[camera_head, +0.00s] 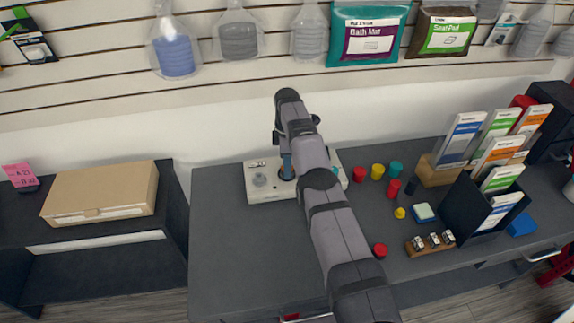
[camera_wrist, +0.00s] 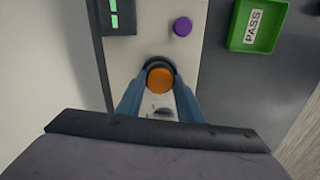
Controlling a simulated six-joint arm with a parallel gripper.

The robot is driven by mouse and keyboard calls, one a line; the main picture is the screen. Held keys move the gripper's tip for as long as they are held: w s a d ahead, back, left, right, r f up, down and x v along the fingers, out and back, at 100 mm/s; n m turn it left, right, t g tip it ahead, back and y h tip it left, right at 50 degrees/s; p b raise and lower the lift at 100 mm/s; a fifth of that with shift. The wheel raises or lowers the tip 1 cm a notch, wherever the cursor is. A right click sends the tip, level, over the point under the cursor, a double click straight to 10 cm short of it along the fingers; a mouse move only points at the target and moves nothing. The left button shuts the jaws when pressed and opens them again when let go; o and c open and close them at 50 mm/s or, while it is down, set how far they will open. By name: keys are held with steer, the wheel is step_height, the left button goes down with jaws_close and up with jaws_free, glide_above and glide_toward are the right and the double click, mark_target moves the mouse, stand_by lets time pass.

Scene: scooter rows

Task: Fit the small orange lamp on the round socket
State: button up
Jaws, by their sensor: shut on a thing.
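The small orange lamp (camera_wrist: 159,80) shows round and upright from above in the wrist view. My gripper (camera_wrist: 158,90) is shut on it, with a blue finger on each side. A dark round socket ring (camera_wrist: 157,61) shows around the lamp's far edge, on a pale panel (camera_wrist: 170,13). I cannot tell whether the lamp sits in the ring or just above it. In the head view, my gripper (camera_head: 287,172) points down over the pale panel box (camera_head: 262,194). My arm hides the lamp and much of the box there.
Near the ring are a purple button (camera_wrist: 182,26), a dark unit with green lights (camera_wrist: 118,20) and a green PASS tray (camera_wrist: 257,25). Several coloured caps (camera_head: 377,171) stand right of the box. A card holder (camera_head: 478,214) is farther right. The bench front left is clear.

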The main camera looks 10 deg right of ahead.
steer(key=shift+f+b, duration=0.4)
steer(key=shift+b, duration=0.15)
steer(key=o, duration=1.1)
steer(key=shift+o, duration=0.8)
steer(key=shift+o, duration=1.4)
steer(key=shift+r, duration=0.2)
steer(key=shift+r+p, duration=2.85)
steer(key=shift+p, duration=0.5)
